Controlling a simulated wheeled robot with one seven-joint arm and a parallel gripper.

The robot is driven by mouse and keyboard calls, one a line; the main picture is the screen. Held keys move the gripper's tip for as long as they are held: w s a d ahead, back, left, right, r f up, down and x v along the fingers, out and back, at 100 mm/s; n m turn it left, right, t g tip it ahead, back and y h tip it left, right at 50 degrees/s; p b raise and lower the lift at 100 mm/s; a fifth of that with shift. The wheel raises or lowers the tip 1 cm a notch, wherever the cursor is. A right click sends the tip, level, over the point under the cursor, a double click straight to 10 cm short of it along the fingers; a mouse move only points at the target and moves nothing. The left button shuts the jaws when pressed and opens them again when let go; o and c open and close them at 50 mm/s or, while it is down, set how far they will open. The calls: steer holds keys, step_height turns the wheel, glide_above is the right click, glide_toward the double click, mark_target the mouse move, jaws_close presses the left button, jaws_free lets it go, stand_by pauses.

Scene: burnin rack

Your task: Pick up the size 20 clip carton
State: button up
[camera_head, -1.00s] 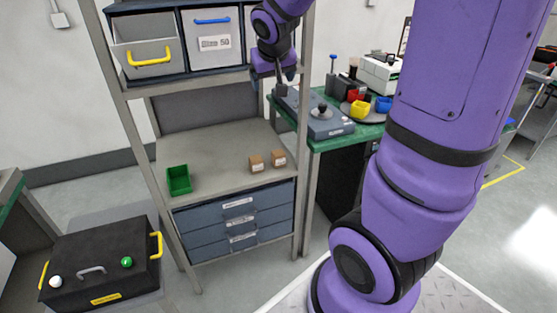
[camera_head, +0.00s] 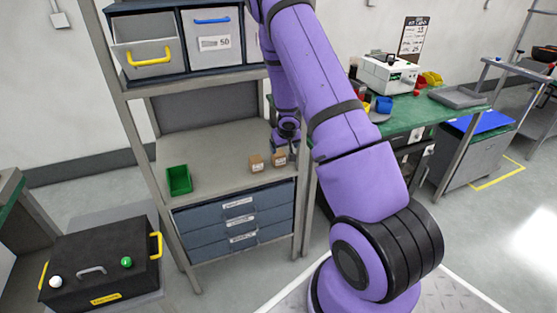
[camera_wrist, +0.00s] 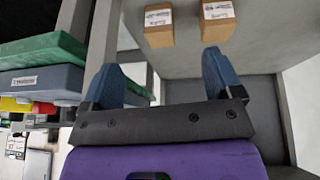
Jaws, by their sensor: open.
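Two small brown cartons with white labels stand on the grey shelf, a left carton (camera_head: 256,163) and a right carton (camera_head: 279,158). The labels are too small to read, so I cannot tell which is size 20. In the wrist view one carton (camera_wrist: 159,32) and another carton (camera_wrist: 217,28) stand beyond my fingertips. My gripper (camera_wrist: 170,70) is open and empty, with its two blue fingers apart. In the head view my gripper (camera_head: 291,149) is just right of the right carton, near the shelf's right post. It touches neither carton as far as I see.
A green bin (camera_head: 179,180) sits at the shelf's left. Blue-grey drawers (camera_head: 240,222) lie below the shelf, and larger bins (camera_head: 216,42) stand above. The rack's right post (camera_head: 307,200) is close to my arm. The shelf between the green bin and cartons is clear.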

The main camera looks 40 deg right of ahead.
mark_target(279, 153)
step_height(279, 153, down, 9)
steer(key=s+d+g+y, duration=0.1)
steer(key=s, duration=0.1)
steer(key=w+d, duration=0.1)
steer(key=w, duration=0.2)
steer(key=w+d, duration=0.1)
steer(key=w, duration=0.3)
steer(key=w+d, duration=0.2)
steer(key=w, duration=0.2)
steer(key=x, duration=0.5)
steer(key=shift+a, duration=0.15)
steer(key=shift+c, duration=0.4)
steer(key=c, duration=1)
